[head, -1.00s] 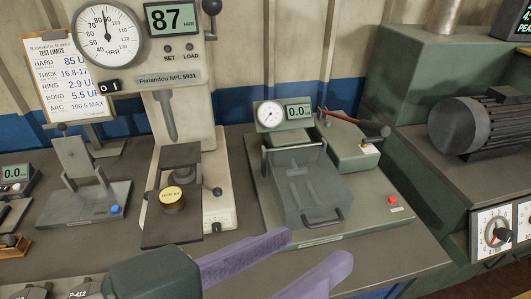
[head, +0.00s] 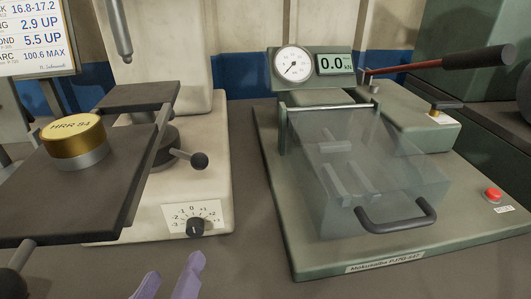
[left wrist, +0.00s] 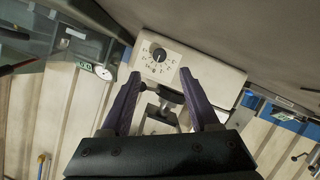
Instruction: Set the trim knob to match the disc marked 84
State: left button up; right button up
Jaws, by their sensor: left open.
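The trim knob (head: 196,227) is a small black knob on a white scale plate running from -3 to +3, low on the cream tester base. I cannot read its pointer surely. The brass-topped disc marked HRR 84 (head: 78,142) sits on the tester's dark plate, left of the knob. My left gripper (head: 172,272) is open, its purple fingertips below and left of the knob in the head view. In the left wrist view the knob (left wrist: 158,54) lies beyond the open, empty fingers (left wrist: 158,82), apart from them. The tester's display is out of view now.
A green press (head: 330,262) with a clear guard (head: 375,180), black handle and red button stands to the right. A ball-ended lever (head: 198,160) sticks out above the knob. The bench in front of the knob looks clear.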

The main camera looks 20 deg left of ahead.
aim_at(193, 231)
pick_arm(q)
jog(key=b+x, duration=0.1)
jog(key=x, duration=0.7)
jog(key=shift+c, duration=0.2)
grip_shut()
